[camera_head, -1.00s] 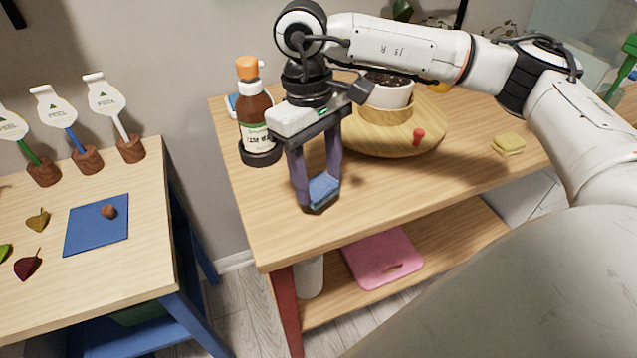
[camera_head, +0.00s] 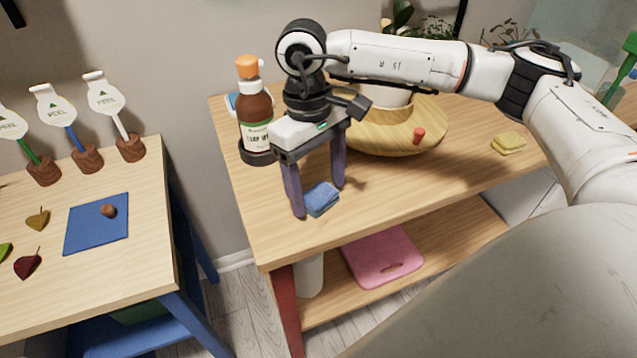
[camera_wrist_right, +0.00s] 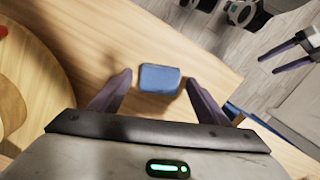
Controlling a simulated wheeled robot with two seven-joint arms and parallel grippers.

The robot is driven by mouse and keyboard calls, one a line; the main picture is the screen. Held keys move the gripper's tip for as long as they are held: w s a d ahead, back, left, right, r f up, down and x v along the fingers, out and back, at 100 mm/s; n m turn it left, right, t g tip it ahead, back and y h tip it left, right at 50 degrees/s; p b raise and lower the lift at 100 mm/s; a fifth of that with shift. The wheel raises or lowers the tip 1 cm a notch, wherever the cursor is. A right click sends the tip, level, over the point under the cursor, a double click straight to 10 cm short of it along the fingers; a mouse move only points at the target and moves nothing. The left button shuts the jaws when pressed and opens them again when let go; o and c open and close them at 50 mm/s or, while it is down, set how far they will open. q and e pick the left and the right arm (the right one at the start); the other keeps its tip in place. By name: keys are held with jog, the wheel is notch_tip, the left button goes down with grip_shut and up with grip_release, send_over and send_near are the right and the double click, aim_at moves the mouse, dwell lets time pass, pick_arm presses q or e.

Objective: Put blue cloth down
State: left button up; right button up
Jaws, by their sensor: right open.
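The blue cloth (camera_head: 322,199), a small folded block, lies on the wooden table (camera_head: 262,229) near its front left corner. My right gripper (camera_head: 319,201) is open above and around it, with one finger on each side. In the right wrist view the cloth (camera_wrist_right: 160,78) lies between the spread fingertips (camera_wrist_right: 158,77), with a gap on both sides. My left gripper (camera_wrist_right: 266,65) shows only at the right of the right wrist view, fingers apart and empty, away from the table.
A brown bottle with orange cap (camera_head: 255,115) stands behind my right gripper. A round wooden stand (camera_head: 385,140) with a pot is to its right, and a yellow cloth (camera_head: 508,143) lies farther right. A pink board (camera_head: 382,258) is on the lower shelf.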

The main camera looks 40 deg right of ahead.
aim_at(313, 189)
notch_tip(313, 189, up, 12)
jog(key=w, duration=0.1)
jog(key=shift+w+a+b, duration=0.15)
jog(key=shift+w+b, duration=0.1)
jog(key=shift+b, duration=0.05)
jog(key=shift+s, duration=0.1)
dwell(0.4)
